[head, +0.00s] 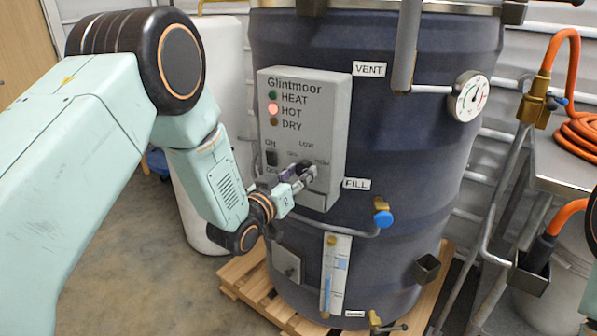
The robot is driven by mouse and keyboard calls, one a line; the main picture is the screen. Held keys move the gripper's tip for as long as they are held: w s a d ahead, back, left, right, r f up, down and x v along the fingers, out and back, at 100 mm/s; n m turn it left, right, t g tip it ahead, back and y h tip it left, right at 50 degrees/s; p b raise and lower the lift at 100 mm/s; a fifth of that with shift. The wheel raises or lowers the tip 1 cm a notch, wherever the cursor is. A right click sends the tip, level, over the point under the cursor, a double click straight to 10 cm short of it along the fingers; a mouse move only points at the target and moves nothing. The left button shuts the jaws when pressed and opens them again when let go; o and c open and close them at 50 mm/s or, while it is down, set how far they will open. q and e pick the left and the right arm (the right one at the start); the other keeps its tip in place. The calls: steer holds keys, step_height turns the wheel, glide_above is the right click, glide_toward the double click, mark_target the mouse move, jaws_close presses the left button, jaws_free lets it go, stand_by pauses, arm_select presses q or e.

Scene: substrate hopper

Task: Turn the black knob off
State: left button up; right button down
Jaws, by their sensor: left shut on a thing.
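The control panel (331,106) is a grey box marked Glintmoor on the front of the dark blue tank. The black knob (304,167) sits at its lower right, below the word LOW. My left gripper (307,177) is at the knob, shut on it, and its fingers hide part of the knob and its markings. I cannot tell which setting the knob points to. The HOT light (273,108) glows red. The HEAT light (272,96) and the DRY light (274,121) look dim. A black ON switch (271,158) is left of the knob. My right gripper is not in view.
The tank (420,150) stands on a wooden pallet (240,278). A blue-handled valve (383,218) and pipe are just right of and below my left gripper. A dial gauge (469,97) is at upper right. A metal cart (570,170) with an orange hose (580,132) stands at right.

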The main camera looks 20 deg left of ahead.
arm_select(q)
steer(key=n+p, duration=0.1)
steer(key=n, duration=0.4)
steer(key=shift+n+p, duration=0.3)
steer(key=shift+p, duration=0.05)
steer(key=n+p, duration=0.1)
steer(key=n, duration=0.4)
steer(key=n+p, duration=0.1)
steer(key=n, duration=0.4)
steer(key=shift+n, duration=0.4)
steer(key=shift+f+n+p, duration=0.1)
steer(key=shift+n+p, duration=0.4)
steer(key=shift+n, duration=1.8)
steer(key=o, duration=1.2)
